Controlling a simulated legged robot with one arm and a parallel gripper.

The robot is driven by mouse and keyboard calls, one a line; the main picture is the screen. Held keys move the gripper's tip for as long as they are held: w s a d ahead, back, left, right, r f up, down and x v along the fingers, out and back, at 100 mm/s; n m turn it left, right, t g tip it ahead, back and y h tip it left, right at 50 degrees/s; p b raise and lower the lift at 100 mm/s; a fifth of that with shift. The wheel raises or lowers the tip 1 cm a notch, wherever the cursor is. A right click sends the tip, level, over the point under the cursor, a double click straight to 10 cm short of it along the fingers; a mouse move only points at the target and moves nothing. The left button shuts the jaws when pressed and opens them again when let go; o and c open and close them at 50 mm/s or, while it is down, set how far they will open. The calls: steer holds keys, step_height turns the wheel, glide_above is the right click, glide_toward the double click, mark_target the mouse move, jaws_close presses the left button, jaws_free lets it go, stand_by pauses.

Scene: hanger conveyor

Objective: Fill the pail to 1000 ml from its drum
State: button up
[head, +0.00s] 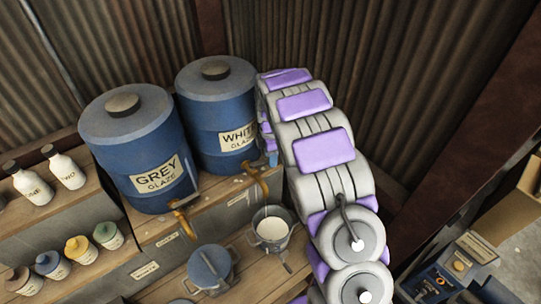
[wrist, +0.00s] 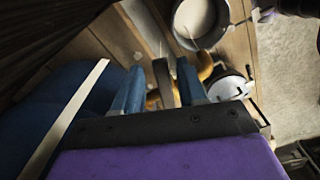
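The pail (head: 272,230) stands below the tap of the blue drum labelled WHITE GLAZE (head: 214,115) and holds white liquid. It also shows at the top of the wrist view (wrist: 201,23). A thin pale line runs by the tap and pail; I cannot tell if it is a stream or a wire handle. The tap (head: 257,183) is orange-brown, with its curved body also in the wrist view (wrist: 205,66). My gripper (wrist: 160,72) has its two blue fingers apart, either side of a dark upright lever (wrist: 165,85), with narrow gaps visible. In the head view my arm mostly hides the gripper.
A blue drum labelled GREY GLAZE (head: 141,150) stands on the left with its own tap (head: 183,219). A blue-lidded pot (head: 210,267) stands below it. White bottles (head: 66,169) and small colored jars (head: 77,249) line the left shelves. A control panel (head: 440,281) is at lower right.

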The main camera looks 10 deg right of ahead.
steer(key=shift+o, duration=0.2)
step_height(320, 180, up, 17)
steer(key=shift+r+b, duration=0.15)
steer(key=shift+b, duration=0.15)
steer(key=shift+c, duration=0.3)
stand_by(2.0)
